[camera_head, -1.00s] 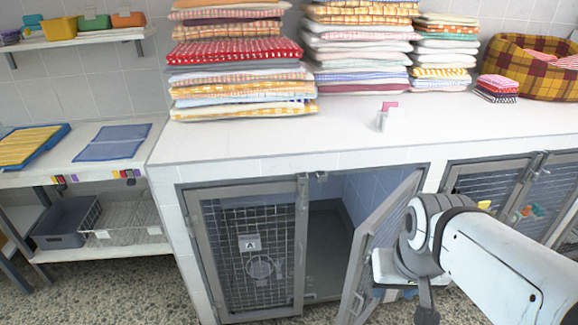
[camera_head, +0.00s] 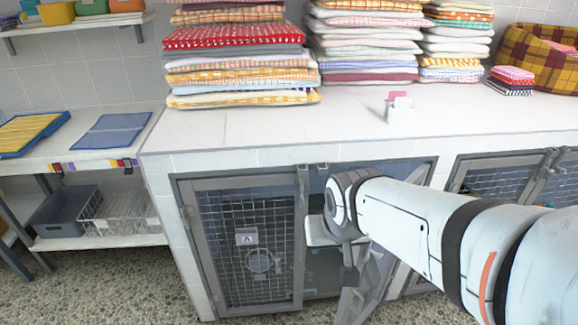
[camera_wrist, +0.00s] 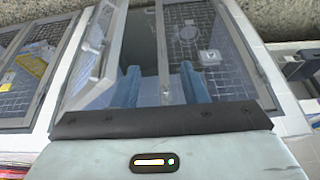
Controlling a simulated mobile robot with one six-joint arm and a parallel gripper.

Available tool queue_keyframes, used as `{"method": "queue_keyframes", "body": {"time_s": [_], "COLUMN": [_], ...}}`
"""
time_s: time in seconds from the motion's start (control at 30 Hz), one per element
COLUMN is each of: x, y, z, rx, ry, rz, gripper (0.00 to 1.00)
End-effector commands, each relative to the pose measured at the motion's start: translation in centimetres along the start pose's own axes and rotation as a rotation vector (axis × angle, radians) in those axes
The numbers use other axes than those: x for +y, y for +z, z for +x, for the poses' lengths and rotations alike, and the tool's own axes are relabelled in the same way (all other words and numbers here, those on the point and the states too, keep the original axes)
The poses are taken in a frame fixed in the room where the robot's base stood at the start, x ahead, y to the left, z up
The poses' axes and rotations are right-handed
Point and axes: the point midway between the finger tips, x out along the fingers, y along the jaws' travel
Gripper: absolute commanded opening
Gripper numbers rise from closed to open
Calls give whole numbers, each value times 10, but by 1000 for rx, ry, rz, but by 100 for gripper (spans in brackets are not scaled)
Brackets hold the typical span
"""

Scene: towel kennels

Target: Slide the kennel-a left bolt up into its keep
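Kennel A has a left mesh door (camera_head: 250,245) with an "A" sign (camera_head: 246,239); it stands shut in its frame. Its right door (camera_head: 368,290) stands swung open, partly behind my arm. The left bolt (camera_head: 303,182) appears as a small grey fitting high on the left door's inner upright, just under the counter edge. Whether it sits in its keep cannot be told. In the wrist view my gripper (camera_wrist: 159,78) has its two blue fingers apart, with the upright and a small pale fitting seen between them. In the head view the fingers are hidden behind my wrist.
Towel stacks (camera_head: 240,60) and a small card holder (camera_head: 400,108) stand on the counter (camera_head: 330,128) above. A second kennel (camera_head: 500,180) is to the right. A side shelf with a grey bin (camera_head: 62,212) and wire basket (camera_head: 120,215) is at left.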

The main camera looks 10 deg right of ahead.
Motion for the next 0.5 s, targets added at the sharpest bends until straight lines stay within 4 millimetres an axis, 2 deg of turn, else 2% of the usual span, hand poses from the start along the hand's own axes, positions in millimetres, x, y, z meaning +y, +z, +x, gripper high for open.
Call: {"method": "queue_keyframes", "body": {"time_s": [0.03,0.2,0.3,0.37,0.5], "x": [0,-2,-9,2,1], "y": [-8,-61,-81,-103,-130], "z": [38,116,157,176,219], "rx": [58,322,431,577,799], "ry": [-2,-22,-64,-23,-56], "rz": [8,45,24,83,114], "gripper": [39,39,39,39,39]}}
